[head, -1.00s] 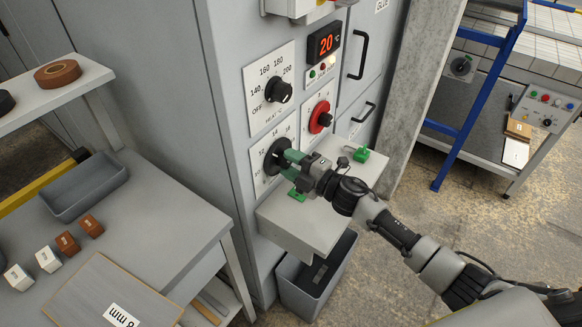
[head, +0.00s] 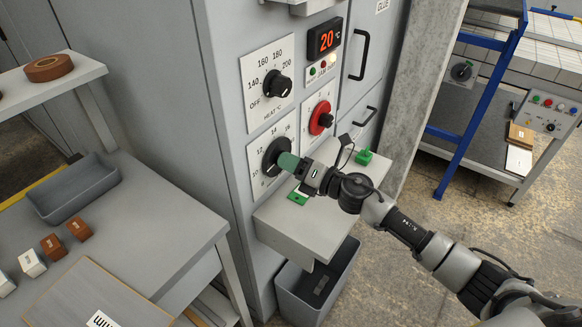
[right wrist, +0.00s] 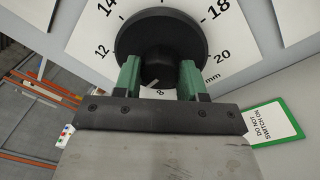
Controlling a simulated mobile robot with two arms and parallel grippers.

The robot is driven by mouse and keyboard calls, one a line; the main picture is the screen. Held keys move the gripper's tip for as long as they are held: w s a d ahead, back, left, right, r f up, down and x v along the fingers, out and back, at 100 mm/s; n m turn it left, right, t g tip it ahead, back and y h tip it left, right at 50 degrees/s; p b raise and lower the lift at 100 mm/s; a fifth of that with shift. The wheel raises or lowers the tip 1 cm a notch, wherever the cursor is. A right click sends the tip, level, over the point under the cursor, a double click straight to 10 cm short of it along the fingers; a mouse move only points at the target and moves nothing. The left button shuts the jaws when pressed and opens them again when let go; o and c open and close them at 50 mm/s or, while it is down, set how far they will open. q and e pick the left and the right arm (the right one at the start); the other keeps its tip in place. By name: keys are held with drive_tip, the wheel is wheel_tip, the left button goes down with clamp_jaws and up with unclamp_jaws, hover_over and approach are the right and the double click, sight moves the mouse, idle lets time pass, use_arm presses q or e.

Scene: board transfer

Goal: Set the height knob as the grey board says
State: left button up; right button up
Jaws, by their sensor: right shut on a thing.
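The height knob (head: 274,157) is a black round knob on a white dial plate, the lower left one on the grey cabinet. It also shows in the right wrist view (right wrist: 160,35), with 12, 14, 18 and 20 around it; I cannot read its setting surely. My right gripper (head: 290,163) is shut on this knob, its green fingers (right wrist: 160,78) on either side of the hub. The grey board (head: 75,292) lies on the table at lower left. Its white label is cut by the picture edge; only "mm" shows. My left gripper is out of view.
The heat knob (head: 277,84) and a red knob (head: 321,118) sit close by. A shelf (head: 312,228) juts out below the knob, with a green tag on it. A grey bin (head: 318,285) stands under it. Small white and brown blocks lie on the table.

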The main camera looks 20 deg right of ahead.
drive_tip(key=shift+f+n+b, duration=0.1)
drive_tip(key=shift+n+b, duration=1.05)
drive_tip(key=shift+n, duration=3.05)
drive_tip(key=o, duration=0.9)
drive_tip(key=shift+b+v, duration=1.7)
drive_tip(key=shift+v, duration=3.75)
drive_tip(key=shift+d, duration=0.15)
